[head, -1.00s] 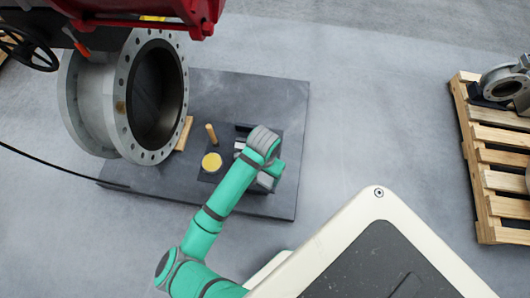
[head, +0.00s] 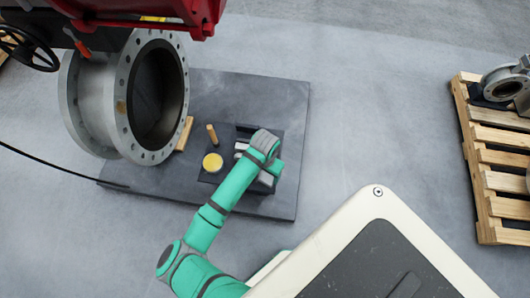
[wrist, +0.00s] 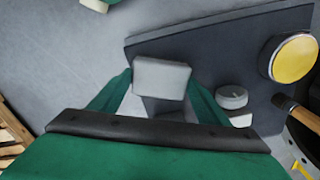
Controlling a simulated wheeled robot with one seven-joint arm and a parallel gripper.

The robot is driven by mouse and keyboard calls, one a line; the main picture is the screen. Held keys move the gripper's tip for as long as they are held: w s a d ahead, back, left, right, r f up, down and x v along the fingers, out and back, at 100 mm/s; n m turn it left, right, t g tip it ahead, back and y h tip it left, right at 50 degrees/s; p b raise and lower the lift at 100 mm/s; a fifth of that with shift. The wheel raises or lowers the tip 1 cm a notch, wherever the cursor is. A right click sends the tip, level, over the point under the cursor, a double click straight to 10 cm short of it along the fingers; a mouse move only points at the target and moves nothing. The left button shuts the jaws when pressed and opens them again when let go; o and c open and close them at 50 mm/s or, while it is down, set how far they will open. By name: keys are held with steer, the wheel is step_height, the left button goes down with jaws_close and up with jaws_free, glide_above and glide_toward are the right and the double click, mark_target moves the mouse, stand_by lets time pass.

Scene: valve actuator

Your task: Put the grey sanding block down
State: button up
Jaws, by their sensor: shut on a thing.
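The grey sanding block (wrist: 163,75) is a pale, box-like piece in the wrist view. It sits between the two green fingers of my gripper (wrist: 160,84), which is shut on it. A dark surface lies below the block; I cannot tell whether the block touches it. In the head view my green arm hides the block and most of my gripper, which is over the near right part of the dark base plate (head: 270,100).
A yellow disc (head: 212,162) and a wooden handle (head: 212,133) stand left of my wrist. A small round grey piece (wrist: 232,96) is close to my right finger. The large flanged valve body (head: 120,95) is further left. A pallet (head: 490,185) stands far right.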

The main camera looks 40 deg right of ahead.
mark_target(265, 175)
steer(key=o, duration=1.3)
steer(key=shift+c, duration=0.2)
step_height(265, 175, up, 12)
steer(key=shift+r, duration=0.15)
